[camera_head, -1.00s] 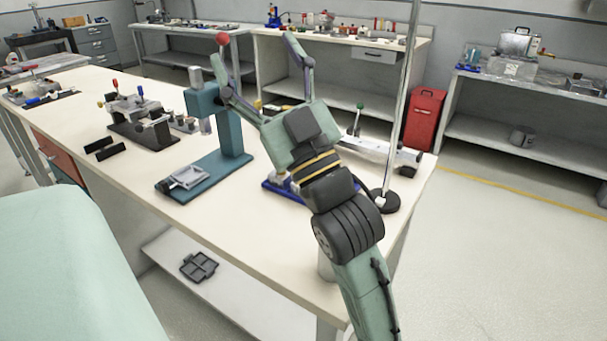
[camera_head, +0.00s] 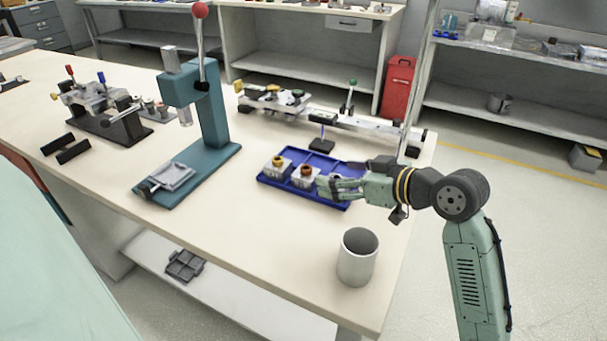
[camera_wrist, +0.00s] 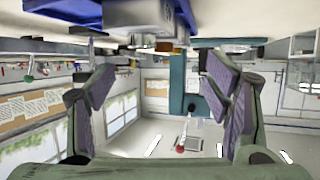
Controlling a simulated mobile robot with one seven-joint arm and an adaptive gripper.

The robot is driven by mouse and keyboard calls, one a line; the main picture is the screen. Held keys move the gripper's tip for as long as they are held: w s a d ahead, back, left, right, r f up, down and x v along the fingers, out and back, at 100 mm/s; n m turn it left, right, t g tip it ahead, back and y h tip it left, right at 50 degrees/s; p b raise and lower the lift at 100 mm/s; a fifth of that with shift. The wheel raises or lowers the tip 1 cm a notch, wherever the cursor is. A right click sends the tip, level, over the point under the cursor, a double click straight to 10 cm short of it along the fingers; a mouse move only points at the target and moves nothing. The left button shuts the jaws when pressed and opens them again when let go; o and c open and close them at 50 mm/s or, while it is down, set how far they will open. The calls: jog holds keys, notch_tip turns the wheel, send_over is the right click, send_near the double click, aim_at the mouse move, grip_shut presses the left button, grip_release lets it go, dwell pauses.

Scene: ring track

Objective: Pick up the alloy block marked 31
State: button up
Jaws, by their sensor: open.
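Grey metal blocks sit in a blue tray (camera_head: 268,182) on the bench. The left block (camera_head: 277,168) has a yellow ring on top. The middle block (camera_head: 305,178) has an orange-brown ring. A further pale part behind my fingers is mostly hidden. No number is legible, so I cannot tell which is 31. My gripper (camera_head: 325,187) lies low and level over the tray's right part, fingers toward the middle block. In the upside-down wrist view my gripper (camera_wrist: 160,82) is open and empty, with a grey block (camera_wrist: 138,17) above the finger gap.
A white cup (camera_head: 357,258) stands in front of the tray, near the bench edge. A teal lever press (camera_head: 213,120) stands to the left, and a rail fixture (camera_head: 350,121) lies behind. A thin upright pole (camera_head: 417,75) rises near my wrist. Bench between press and cup is clear.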

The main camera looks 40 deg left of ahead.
aim_at(308, 167)
jog(key=shift+x, duration=1)
jog(key=p+x, duration=0.1)
jog(key=x, duration=0.1)
jog(key=r+p+x, duration=0.1)
jog(key=x, duration=0.2)
jog(key=shift+s+a+p, duration=0.15)
jog(key=shift+a+p, duration=0.05)
jog(key=shift+p, duration=0.1)
jog(key=shift+a+f, duration=0.25)
jog(key=shift+c, duration=0.2)
grip_shut()
